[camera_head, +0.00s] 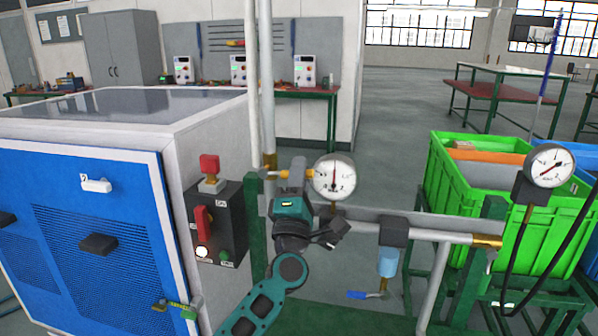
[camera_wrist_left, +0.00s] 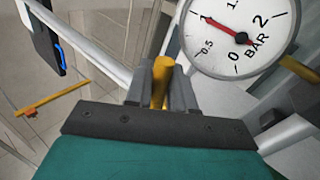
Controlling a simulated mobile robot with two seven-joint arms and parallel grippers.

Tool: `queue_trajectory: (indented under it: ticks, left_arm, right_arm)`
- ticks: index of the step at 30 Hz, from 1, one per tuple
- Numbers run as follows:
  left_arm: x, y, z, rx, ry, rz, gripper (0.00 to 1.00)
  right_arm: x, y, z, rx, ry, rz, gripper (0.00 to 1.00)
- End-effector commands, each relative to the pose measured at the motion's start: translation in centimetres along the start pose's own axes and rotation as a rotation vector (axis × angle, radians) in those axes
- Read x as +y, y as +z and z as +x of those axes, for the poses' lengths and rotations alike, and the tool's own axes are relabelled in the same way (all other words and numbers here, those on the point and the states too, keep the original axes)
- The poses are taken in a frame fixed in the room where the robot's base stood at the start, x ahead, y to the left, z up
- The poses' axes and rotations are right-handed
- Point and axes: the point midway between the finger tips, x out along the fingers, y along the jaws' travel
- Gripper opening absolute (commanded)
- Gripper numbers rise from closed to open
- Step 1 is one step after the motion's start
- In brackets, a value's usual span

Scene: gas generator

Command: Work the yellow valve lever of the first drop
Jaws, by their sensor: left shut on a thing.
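The yellow valve lever (camera_wrist_left: 160,84) shows in the left wrist view between the two grey fingers of my left gripper (camera_wrist_left: 161,70), which are shut on it. In the head view my left gripper (camera_head: 297,166) is at the upright pipe, just left of a round pressure gauge (camera_head: 334,178). Yellow parts of the valve show on both sides of the fingers, and the gripper hides most of the lever. The gauge (camera_wrist_left: 236,32) is close beside the fingers in the wrist view, with a red needle. My right gripper is not in view.
A control box (camera_head: 217,222) with a red switch stands left of the arm, beside a blue and white cabinet (camera_head: 92,235). A horizontal pipe (camera_head: 445,236) runs right to a second gauge (camera_head: 549,166). Green crates (camera_head: 478,205) stand behind it.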

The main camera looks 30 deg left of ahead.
Motion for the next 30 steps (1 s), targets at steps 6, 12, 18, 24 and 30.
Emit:
queue_trajectory:
  ticks: [6, 12, 18, 24, 30]
  left_arm:
    - [-0.28, 0.0, -0.19, -0.012, -0.003, 0.015, 0.0]
    - [-0.26, 0.0, -0.17, -0.012, -0.003, 0.016, 0.0]
    - [-0.23, 0.0, -0.16, -0.011, -0.002, 0.015, 0.31]
    - [-0.17, 0.0, -0.12, -0.011, -0.001, 0.015, 0.41]
    - [-0.18, -0.01, -0.39, -0.011, -0.001, 0.015, 0.41]
  right_arm:
    - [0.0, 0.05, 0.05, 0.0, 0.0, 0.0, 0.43]
    - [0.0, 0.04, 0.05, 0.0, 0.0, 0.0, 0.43]
    - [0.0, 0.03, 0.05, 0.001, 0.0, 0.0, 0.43]
    - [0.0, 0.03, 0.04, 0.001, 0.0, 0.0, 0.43]
    - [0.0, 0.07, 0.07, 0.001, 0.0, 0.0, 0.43]
